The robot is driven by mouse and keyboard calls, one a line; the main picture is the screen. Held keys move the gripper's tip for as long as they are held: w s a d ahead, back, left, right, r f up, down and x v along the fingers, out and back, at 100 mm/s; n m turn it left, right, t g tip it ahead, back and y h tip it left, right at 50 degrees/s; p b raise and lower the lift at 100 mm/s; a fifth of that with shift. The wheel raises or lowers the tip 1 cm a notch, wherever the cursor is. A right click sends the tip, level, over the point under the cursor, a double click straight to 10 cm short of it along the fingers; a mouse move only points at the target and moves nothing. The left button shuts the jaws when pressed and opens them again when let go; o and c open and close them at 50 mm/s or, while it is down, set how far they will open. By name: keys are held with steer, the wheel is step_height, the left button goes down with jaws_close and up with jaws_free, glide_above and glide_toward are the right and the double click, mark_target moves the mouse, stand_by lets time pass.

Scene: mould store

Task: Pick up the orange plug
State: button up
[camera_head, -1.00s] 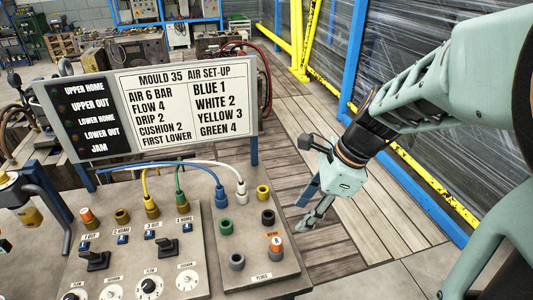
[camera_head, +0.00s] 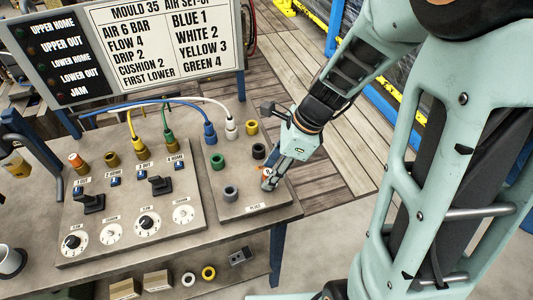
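An orange plug (camera_head: 264,171) stands on the plugs plate (camera_head: 248,198) at the right of the bench, mostly hidden by my gripper (camera_head: 269,179). My gripper comes down from the upper right, with its fingers at or beside this plug. Whether the fingers touch it, or are closed on it, I cannot tell.
Green (camera_head: 217,161), black (camera_head: 259,151), yellow (camera_head: 251,127) and grey (camera_head: 230,193) plugs stand close around my gripper. Blue and white hoses (camera_head: 180,101) arch behind them. The sign board (camera_head: 130,50) stands at the back. Boxes and rings lie on a lower shelf (camera_head: 220,262).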

steer(key=shift+a+f, duration=0.1)
steer(key=shift+f, duration=0.2)
steer(key=shift+c, duration=0.5)
jaws_close()
steer(key=shift+r, duration=0.15)
